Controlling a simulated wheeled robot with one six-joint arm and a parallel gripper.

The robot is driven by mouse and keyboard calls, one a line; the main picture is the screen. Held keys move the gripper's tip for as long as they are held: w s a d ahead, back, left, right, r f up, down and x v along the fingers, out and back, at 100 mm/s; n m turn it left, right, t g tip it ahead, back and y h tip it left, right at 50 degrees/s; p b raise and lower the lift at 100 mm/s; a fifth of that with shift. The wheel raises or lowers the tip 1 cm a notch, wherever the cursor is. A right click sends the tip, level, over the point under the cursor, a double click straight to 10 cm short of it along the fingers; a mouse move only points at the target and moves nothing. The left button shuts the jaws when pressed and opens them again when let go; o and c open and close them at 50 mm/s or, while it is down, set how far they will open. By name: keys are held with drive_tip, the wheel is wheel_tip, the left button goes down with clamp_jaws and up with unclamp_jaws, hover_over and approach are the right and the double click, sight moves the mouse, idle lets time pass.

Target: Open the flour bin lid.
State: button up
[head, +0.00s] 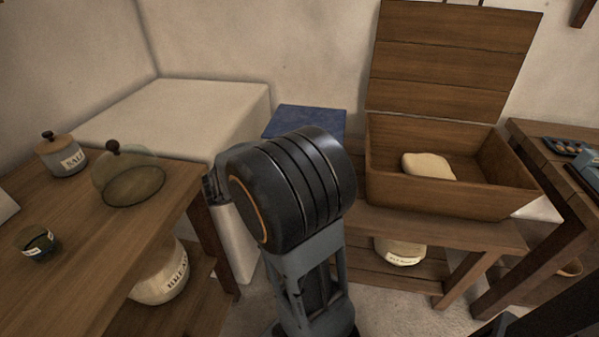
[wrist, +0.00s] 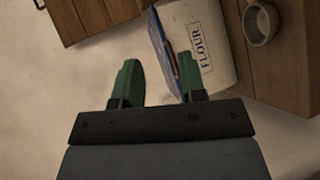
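The flour bin (wrist: 205,45) is white with a FLOUR label and shows at the top middle of the wrist view. Its blue lid (wrist: 166,48) shows as a narrow strip along the bin's left side there. In the head view a flat blue panel (head: 308,119), apparently this lid, lies behind my arm, which hides the bin below. It looks shut, but its edges are partly hidden. My gripper (wrist: 159,62) is open, with its green fingers apart and nothing between them. The right finger overlaps the bin's lower edge in the picture; I cannot tell whether they touch.
Right of the blue panel, an open wooden box (head: 450,196) holds a pale loaf (head: 428,166) on a bench. A white block (head: 180,115) stands to the left. The left table (head: 100,240) carries a salt jar (head: 62,155) and a glass dome (head: 128,178). A bread crock (head: 160,278) sits below.

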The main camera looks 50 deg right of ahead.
drive_tip(key=w+d+f+n+t+h+b, duration=0.2)
drive_tip(key=w+d+f+t+h+b, duration=0.3)
drive_tip(key=w+f, duration=0.3)
drive_tip(key=shift+n, duration=0.3)
drive_tip(key=b+x, duration=0.2)
drive_tip(key=x, duration=1)
drive_tip(key=shift+w+d+r+b, duration=0.1)
drive_tip(key=shift+w+d+b, duration=0.05)
drive_tip(key=shift+d+b, duration=0.2)
clamp_jaws()
